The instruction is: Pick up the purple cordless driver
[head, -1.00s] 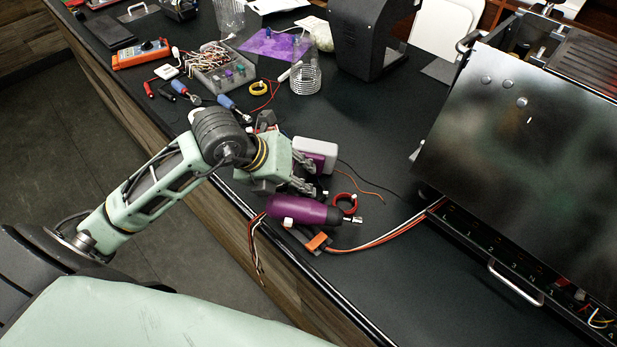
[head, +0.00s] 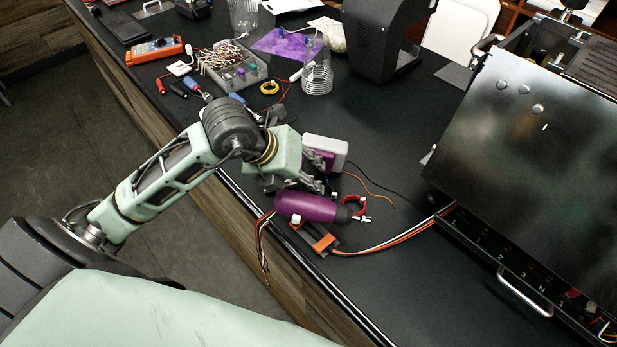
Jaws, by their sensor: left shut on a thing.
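The purple cordless driver (head: 305,207) lies on the dark bench near its front edge, its dark nose pointing right. My left gripper (head: 322,178) reaches in from the left, just behind the purple barrel. It is shut on the driver, apparently at the grip, which the fingers mostly hide. A white and purple block (head: 326,151) shows beyond the fingers; I cannot tell for sure whether it is part of the driver. The driver looks at bench height. My right gripper is not in view.
A red ring (head: 363,205) and an orange connector (head: 323,243) with wires lie close to the driver's nose. The bench's middle is mostly clear.

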